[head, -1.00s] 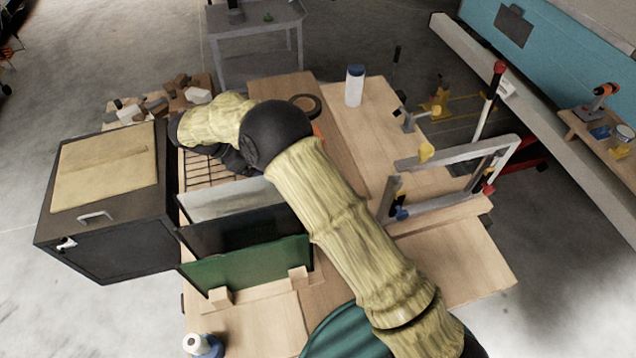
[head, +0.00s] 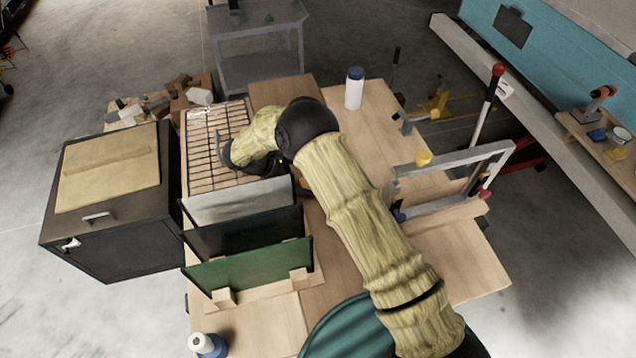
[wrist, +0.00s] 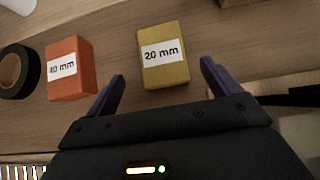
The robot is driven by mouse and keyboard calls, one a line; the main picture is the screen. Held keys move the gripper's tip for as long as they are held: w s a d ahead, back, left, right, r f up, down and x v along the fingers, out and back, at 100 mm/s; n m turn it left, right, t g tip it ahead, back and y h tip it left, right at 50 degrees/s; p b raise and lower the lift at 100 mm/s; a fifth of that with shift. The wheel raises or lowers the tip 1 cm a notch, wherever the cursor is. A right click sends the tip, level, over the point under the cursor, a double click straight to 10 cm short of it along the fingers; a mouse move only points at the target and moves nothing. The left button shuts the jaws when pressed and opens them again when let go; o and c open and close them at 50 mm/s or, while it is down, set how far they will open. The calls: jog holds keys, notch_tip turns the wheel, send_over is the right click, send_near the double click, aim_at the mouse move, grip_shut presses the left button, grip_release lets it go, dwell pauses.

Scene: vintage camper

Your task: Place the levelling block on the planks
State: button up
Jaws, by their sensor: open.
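In the wrist view a yellow levelling block (wrist: 164,66) marked "20 mm" lies on the wooden surface. An orange block (wrist: 70,80) marked "40 mm" lies to its left. My gripper (wrist: 162,70) is open and empty. Its two dark fingers stand either side of the yellow block in the picture, with gaps on both sides; I cannot tell the height above it. In the head view my arm hides the gripper's fingers and most of the blocks. The bench top (head: 368,125) is of wooden boards; I cannot tell which are the planks.
A black tape roll (wrist: 18,72) lies left of the orange block. In the head view a wire rack (head: 205,135), upright panels (head: 250,265) and a dark cabinet (head: 110,235) stand left. A metal frame (head: 455,158) and a white bottle (head: 354,90) stand right.

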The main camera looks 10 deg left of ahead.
jog(key=shift+w+d+f+p, duration=0.15)
jog(key=shift+d+f+p, duration=0.15)
jog(key=shift+d+p, duration=0.15)
jog(key=shift+p+x, duration=0.65)
jog(key=shift+x, duration=1.35)
jog(key=shift+f, duration=0.15)
jog(key=c, duration=1.2)
jog(key=shift+c, duration=0.2)
